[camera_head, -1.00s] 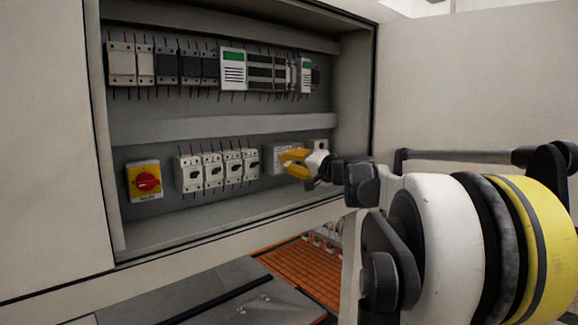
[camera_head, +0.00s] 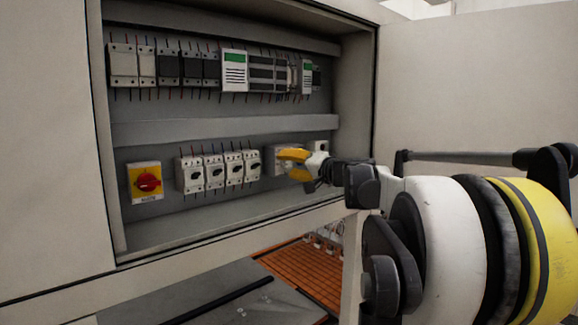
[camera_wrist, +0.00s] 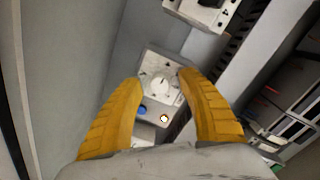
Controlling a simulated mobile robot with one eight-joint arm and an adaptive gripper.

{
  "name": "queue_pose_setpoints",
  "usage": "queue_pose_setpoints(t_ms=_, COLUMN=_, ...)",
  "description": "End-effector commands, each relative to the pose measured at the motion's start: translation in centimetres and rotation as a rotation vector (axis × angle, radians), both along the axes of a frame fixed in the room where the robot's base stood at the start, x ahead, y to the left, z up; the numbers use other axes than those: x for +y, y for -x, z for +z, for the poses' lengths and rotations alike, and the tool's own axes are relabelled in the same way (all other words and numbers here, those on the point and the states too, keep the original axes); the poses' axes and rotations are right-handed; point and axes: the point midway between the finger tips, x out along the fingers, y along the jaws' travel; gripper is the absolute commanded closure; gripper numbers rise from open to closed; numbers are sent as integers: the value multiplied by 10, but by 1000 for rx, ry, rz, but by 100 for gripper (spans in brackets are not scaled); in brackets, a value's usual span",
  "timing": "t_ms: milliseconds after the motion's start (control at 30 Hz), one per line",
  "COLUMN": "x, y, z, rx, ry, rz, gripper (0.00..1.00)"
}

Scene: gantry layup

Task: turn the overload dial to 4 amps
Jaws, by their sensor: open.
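The overload unit (camera_head: 275,160) is a pale box on the lower row of the cabinet, partly hidden behind my gripper in the head view. In the wrist view its white round dial (camera_wrist: 159,86) shows on the front face, with a blue button (camera_wrist: 142,110) and a small light-coloured round spot (camera_wrist: 164,118) beside it. My gripper (camera_wrist: 158,80) is open, its two yellow fingers on either side of the dial. I cannot tell whether the fingertips touch it. The gripper also shows in the head view (camera_head: 292,163). The dial's scale is too small to read.
A red rotary switch on a yellow plate (camera_head: 147,182) and several white breakers (camera_head: 215,170) sit left of my gripper. A row of modules (camera_head: 200,68) is above. The cabinet's lower lip (camera_head: 230,232) and right side wall (camera_head: 355,100) bound the space.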

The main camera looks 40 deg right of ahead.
Motion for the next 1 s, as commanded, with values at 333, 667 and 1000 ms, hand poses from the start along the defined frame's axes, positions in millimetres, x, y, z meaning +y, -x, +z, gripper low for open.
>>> queue_pose_setpoints(t_ms=333, x=-1, y=47, z=3, rx=0, ry=-1, rz=-4, gripper=54)
queue_pose_setpoints(t_ms=667, x=0, y=109, z=7, rx=0, ry=0, rz=-1, gripper=54)
queue_pose_setpoints(t_ms=1000, x=1, y=120, z=7, rx=1, ry=0, rz=1, gripper=54)
